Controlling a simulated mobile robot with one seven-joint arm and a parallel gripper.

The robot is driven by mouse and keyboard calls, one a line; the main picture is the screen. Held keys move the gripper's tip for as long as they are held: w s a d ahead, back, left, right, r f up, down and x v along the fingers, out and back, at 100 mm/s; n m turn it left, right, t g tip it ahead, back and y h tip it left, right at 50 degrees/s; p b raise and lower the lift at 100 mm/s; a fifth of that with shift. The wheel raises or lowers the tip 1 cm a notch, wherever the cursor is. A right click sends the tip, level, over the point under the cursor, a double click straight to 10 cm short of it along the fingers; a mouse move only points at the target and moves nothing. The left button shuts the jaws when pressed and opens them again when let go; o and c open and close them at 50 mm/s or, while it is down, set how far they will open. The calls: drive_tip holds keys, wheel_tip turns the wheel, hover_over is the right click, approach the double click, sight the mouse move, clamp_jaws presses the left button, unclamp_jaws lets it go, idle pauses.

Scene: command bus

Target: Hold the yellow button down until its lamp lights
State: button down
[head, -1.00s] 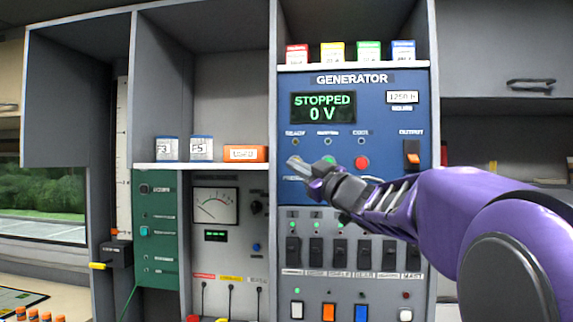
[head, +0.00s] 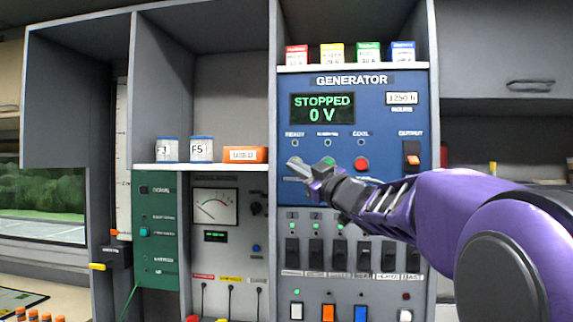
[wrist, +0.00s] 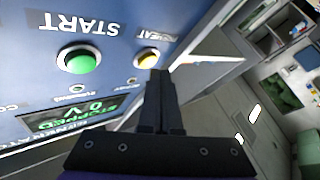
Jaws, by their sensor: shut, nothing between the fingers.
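The yellow button (wrist: 147,59) sits on the blue generator panel under a label that reads upside down in the wrist view and ends in "HEAT". My gripper (wrist: 158,73) is shut and empty, its tips right at the edge of the yellow button. I cannot tell whether they touch or press it. In the head view my gripper (head: 292,164) covers the yellow button. A small lamp (wrist: 131,80) near the button looks dark. In the head view the READY lamp (head: 295,143) also looks unlit.
The green START button (wrist: 78,60) is beside the yellow one, and a red button (head: 361,164) lies further right. The display (head: 322,108) reads STOPPED, 0 V. Black switches (head: 316,252) line the grey panel below. An orange output switch (head: 412,155) is at the right.

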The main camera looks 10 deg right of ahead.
drive_tip(key=shift+w, duration=0.15)
drive_tip(key=shift+w+d, duration=0.2)
drive_tip(key=shift+w, duration=0.2)
idle(3.0)
idle(2.6)
drive_tip(key=shift+s+a, duration=0.25)
drive_tip(key=shift+s, duration=0.55)
drive_tip(key=s, duration=0.1)
drive_tip(key=s+a+b, duration=0.1)
drive_tip(key=s, duration=0.2)
drive_tip(key=shift+s+a, duration=0.3)
drive_tip(key=shift+s, duration=0.05)
drive_tip(key=shift+w, duration=0.1)
